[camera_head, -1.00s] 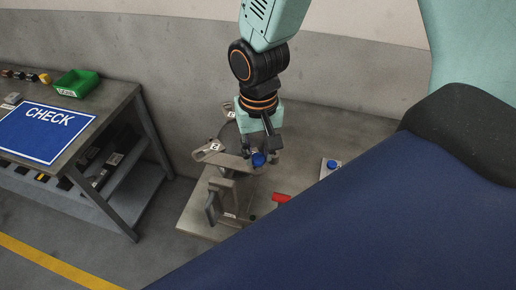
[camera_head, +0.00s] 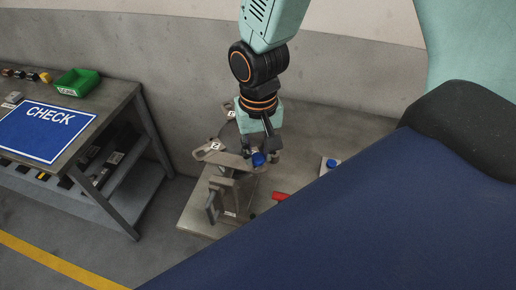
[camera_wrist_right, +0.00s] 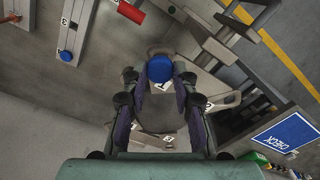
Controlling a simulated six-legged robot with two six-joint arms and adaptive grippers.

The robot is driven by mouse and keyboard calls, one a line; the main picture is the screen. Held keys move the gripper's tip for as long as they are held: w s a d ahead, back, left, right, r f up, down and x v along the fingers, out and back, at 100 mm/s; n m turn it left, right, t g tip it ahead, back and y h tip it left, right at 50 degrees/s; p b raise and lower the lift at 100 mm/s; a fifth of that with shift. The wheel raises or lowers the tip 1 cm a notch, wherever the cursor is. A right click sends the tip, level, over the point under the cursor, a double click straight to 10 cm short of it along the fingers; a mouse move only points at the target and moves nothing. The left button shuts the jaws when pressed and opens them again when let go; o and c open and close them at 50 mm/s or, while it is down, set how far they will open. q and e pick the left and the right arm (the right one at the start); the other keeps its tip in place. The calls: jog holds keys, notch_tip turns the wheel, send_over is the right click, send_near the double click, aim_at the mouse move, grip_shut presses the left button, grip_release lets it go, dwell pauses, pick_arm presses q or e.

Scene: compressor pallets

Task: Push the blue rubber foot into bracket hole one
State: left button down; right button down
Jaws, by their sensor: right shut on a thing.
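The blue rubber foot (camera_head: 259,159) is between the fingertips of my right gripper (camera_head: 262,150), which is shut on it. It also shows in the right wrist view (camera_wrist_right: 160,69). The foot is at the near right end of the grey bracket (camera_head: 236,161); in the wrist view a rounded bracket end (camera_wrist_right: 160,50) shows just beyond it. The hole under the foot is hidden, so I cannot tell whether the foot is in it. Other bracket arms carry labels 2 and 3. My left gripper is not in view.
A small plate (camera_wrist_right: 71,38) with another blue foot (camera_head: 333,164) lies to the right on the pallet (camera_head: 192,221). A red thing (camera_head: 280,196) is near the bracket. A workbench with a CHECK sign (camera_head: 45,130) and green bin (camera_head: 77,82) stands left.

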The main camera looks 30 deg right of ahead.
aim_at(259, 157)
jog(key=shift+w+f+b, duration=0.1)
jog(key=shift+f+b, duration=0.2)
jog(key=shift+f, duration=0.3)
jog(key=shift+f, duration=0.4)
jog(key=c, duration=1)
grip_release()
jog(key=shift+r, duration=0.15)
jog(key=shift+r, duration=5.9)
